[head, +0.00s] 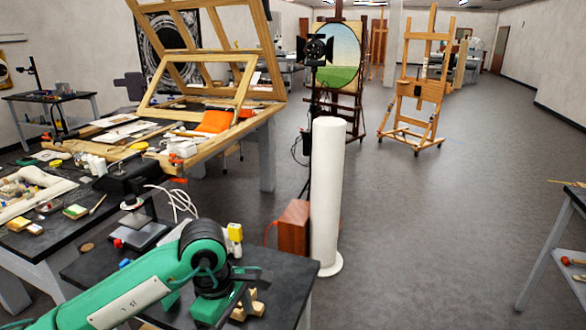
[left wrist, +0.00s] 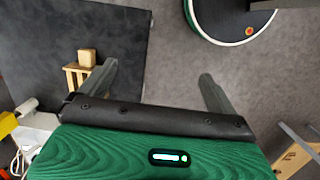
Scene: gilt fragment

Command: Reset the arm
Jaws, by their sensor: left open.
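My left arm comes in from the lower left in the head view, green with a dark wrist joint. My left gripper (head: 246,288) is over the near black-topped table (head: 288,284), partly hidden by its own wrist. In the left wrist view, the two grey fingers of my left gripper (left wrist: 157,72) are spread wide, with only table edge and grey floor between them. Nothing is held. A small wooden block (left wrist: 87,57) and a slatted wooden piece (left wrist: 74,76) lie beside the left finger, apart from the grip. My right gripper is in neither view.
A workbench (head: 60,232) with tools stands at left, and a wooden frame table (head: 222,146) behind it. A white cylinder (head: 328,190) and a reddish-brown box (head: 294,228) stand beyond the near table. Open floor (head: 430,230) lies right; another table (head: 570,250) is at the right edge.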

